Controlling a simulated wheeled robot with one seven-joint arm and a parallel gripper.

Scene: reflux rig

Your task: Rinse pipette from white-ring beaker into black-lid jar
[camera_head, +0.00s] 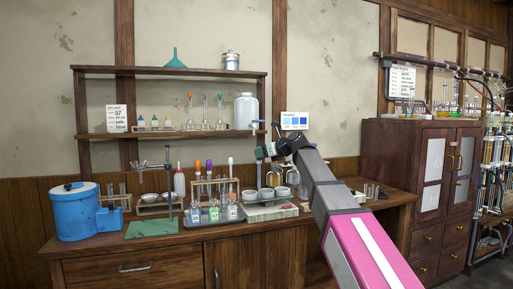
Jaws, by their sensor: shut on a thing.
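My gripper (264,149) is over the right part of the workbench, above the glassware, with my arm reaching in from the lower right. It is shut on a slim upright thing with a bluish top (259,154), which looks like the pipette; its lower end is hard to make out against the glassware. Droppers with orange, purple and white bulbs (209,165) stand in a wooden rack (222,182) to the left. I cannot pick out the white-ring beaker or the black-lid jar for certain among the small vessels on the bench.
Small labelled bottles (213,213) stand before the rack. A blue drum (76,213) is at far left, beside a green mat (150,228) and a metal stand (168,185). Round-bottomed glassware (274,178) is close below my gripper. A shelf (170,71) hangs above; a wooden cabinet (412,190) stands right.

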